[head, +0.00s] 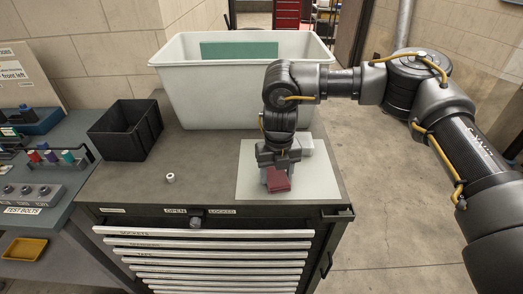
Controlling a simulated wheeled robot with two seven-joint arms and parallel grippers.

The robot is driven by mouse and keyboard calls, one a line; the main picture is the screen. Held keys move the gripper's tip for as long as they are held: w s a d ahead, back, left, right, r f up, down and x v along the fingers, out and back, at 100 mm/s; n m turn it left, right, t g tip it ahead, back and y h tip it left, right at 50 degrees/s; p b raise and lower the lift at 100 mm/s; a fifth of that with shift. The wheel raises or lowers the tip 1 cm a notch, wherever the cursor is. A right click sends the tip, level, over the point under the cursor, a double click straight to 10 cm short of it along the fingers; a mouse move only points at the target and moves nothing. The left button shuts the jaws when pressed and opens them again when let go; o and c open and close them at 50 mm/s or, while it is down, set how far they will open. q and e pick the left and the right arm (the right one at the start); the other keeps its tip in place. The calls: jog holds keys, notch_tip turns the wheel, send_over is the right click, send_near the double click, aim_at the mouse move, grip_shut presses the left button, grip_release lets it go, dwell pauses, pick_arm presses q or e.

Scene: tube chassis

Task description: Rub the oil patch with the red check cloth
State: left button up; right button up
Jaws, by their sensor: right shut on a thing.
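The red cloth (278,181) is a small dark red folded piece; its check pattern is too small to make out. My right gripper (276,166) points down and is shut on the cloth, low over the pale grey sheet (250,188) on the cabinet top. I cannot tell whether the cloth touches the sheet. No oil patch is visible; the gripper and cloth cover part of the sheet. A small whitish block (304,143) stands just behind the gripper, partly hidden. My left gripper is not in view.
A large white bin (200,80) with a green panel stands at the back of the cabinet. A black crate (125,135) is at the left, and a small white ring (170,178) lies on the top. A bench with test bolts (30,190) adjoins at left.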

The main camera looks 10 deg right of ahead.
jog(key=shift+w+a, duration=0.15)
jog(key=shift+a, duration=0.65)
jog(key=shift+w+a, duration=0.15)
jog(key=shift+a, duration=0.6)
jog(key=shift+a+r+p, duration=0.25)
jog(key=shift+p, duration=0.1)
jog(key=shift+w+r+p, duration=0.15)
jog(key=shift+r+p, duration=0.2)
jog(key=shift+r, duration=0.85)
jog(key=shift+d+r+p, duration=0.1)
jog(key=shift+r+p, duration=0.7)
jog(key=shift+r, duration=0.05)
notch_tip(320, 180, up, 4)
jog(key=p, duration=0.2)
jog(key=shift+f+p, duration=0.2)
jog(key=shift+p, duration=0.2)
